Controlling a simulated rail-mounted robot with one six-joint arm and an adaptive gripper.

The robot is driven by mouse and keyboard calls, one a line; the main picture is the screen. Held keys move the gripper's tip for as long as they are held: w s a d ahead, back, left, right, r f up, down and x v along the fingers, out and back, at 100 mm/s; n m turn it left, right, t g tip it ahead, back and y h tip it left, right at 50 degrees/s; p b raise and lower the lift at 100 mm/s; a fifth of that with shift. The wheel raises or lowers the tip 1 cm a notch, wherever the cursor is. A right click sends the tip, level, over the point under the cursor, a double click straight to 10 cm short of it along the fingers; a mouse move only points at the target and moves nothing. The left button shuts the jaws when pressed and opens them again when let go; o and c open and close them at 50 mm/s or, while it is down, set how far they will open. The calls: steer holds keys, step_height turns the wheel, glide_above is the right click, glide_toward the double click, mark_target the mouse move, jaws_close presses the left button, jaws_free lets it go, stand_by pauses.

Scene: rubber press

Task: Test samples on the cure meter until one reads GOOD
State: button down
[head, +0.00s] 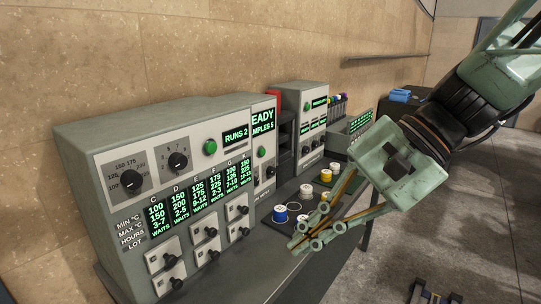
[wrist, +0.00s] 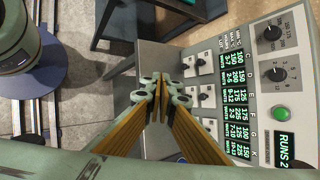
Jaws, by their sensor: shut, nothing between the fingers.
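My gripper (head: 318,242) is shut and empty, in the air in front of the bench and near the sample tray; its closed fingertips (wrist: 160,90) also show in the wrist view. A blue-and-white sample (head: 280,214) sits on the dark tray (head: 266,222). A white one (head: 306,191) and a yellow-and-white one (head: 327,176) stand farther back. Other samples are partly hidden by my fingers. A narrow grey unit (head: 264,176), likely the cure meter, stands behind the big cabinet. Its display (head: 263,121) shows "EADY" and "MPLES 5", the left edge hidden. No GOOD reading is visible.
The big grey cabinet (head: 80,170) has two dials, a green button (head: 210,147), a "RUNS 2" display and several small knobbed drawers; all lots read WAITS. A further cabinet (head: 305,95) and a rack (head: 338,105) stand behind.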

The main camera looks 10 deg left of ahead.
mark_target(264, 153)
steer(key=w+a+m+t+y+p, duration=0.1)
steer(key=w+a+m+y, duration=0.25)
steer(key=w, duration=0.85)
steer(key=w+a+m+t+y+p, duration=0.25)
steer(key=w+m, duration=0.25)
steer(key=w, duration=0.6)
steer(key=w+d+f+m+t, duration=0.2)
steer(key=w+m, duration=0.1)
steer(key=w, duration=0.4)
steer(key=w+d+f+m+t+p, duration=0.1)
steer(key=w+d+f+m+t, duration=0.1)
steer(key=w, duration=0.5)
steer(key=w+d+f+m+t+y, duration=0.1)
steer(key=w+d+f+m+t, duration=0.1)
steer(key=w, duration=0.5)
steer(key=shift+w+d+f+m+t, duration=0.15)
steer(key=shift+d+f+m+t, duration=0.2)
steer(key=shift+d+f+m, duration=0.4)
steer(key=shift+w+a+r, duration=0.1)
steer(key=shift+a, duration=0.3)
steer(key=shift+b+x, duration=0.85)
steer(key=shift+x, duration=6)
